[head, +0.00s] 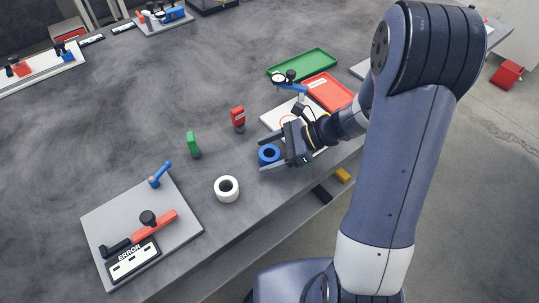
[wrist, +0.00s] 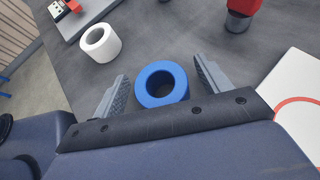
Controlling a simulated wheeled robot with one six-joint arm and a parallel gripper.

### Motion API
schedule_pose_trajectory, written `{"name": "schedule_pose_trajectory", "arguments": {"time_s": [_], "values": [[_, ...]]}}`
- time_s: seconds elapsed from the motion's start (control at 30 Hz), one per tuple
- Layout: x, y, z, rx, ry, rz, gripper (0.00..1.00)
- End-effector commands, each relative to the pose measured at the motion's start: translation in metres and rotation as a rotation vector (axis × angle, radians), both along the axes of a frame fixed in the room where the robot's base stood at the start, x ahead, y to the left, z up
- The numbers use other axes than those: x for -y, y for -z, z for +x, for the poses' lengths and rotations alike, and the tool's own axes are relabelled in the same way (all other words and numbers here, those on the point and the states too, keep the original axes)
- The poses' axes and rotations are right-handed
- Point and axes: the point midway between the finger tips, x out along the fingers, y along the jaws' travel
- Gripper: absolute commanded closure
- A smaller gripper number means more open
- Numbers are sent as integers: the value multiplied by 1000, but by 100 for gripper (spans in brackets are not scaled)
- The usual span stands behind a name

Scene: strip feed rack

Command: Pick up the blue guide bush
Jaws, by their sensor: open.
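The blue guide bush (head: 269,154) is a short ring with a dark bore, standing on the grey table. In the wrist view the blue guide bush (wrist: 161,84) sits between the two grey fingers. My gripper (head: 272,149) is open, with one finger on each side of the bush.
A white ring (head: 227,189) stands to the left, also in the wrist view (wrist: 100,43). A red item (head: 238,118) and a green item (head: 193,144) stand behind. A white plate (head: 272,117) with a red circle lies near my wrist. The table edge is close.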

Motion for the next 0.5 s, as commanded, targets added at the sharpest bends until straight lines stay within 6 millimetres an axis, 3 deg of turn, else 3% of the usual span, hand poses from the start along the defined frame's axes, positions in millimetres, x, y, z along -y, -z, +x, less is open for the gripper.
{"name": "schedule_pose_trajectory", "arguments": {"time_s": [0.07, 0.5], "values": [[0, 0, 0, 0, 0, 0, 28], [0, 0, 0, 0, 0, 0, 64]]}}
